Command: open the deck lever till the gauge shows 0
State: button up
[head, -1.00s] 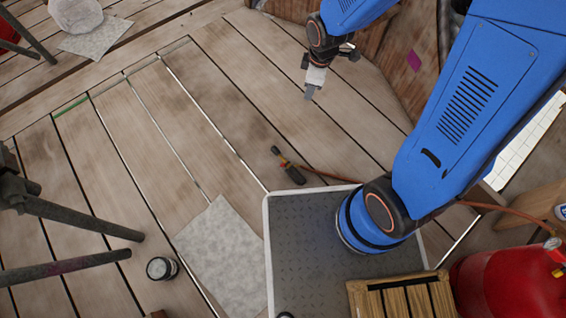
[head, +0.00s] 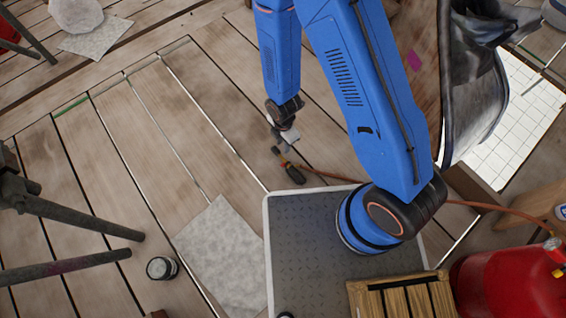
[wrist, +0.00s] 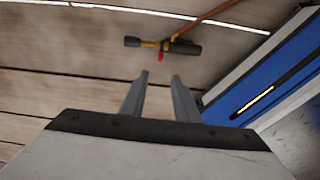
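My gripper (head: 284,145) hangs over the deck planks in the head view, close to a black hand tool. In the wrist view its two grey fingers (wrist: 159,78) stand apart with nothing between them. The tool (head: 292,174) is dark with a yellow and red middle and joins an orange hose. It lies past the fingertips in the wrist view (wrist: 180,46), apart from them. I cannot tell whether this is the deck lever. No gauge face or reading can be made out in either view.
A red cylinder (head: 505,285) with a yellow part stands at the lower right, beside a slatted wooden crate (head: 400,297). A small round tin (head: 161,268) and a pale sheet (head: 225,255) lie left of my base. Dark metal legs (head: 80,215) stand at the left edge.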

aim_at(283, 164)
notch_tip(283, 164, down, 18)
jog(key=shift+s+r, duration=0.1)
jog(key=shift+s, duration=0.05)
dwell(1.0)
grip_shut()
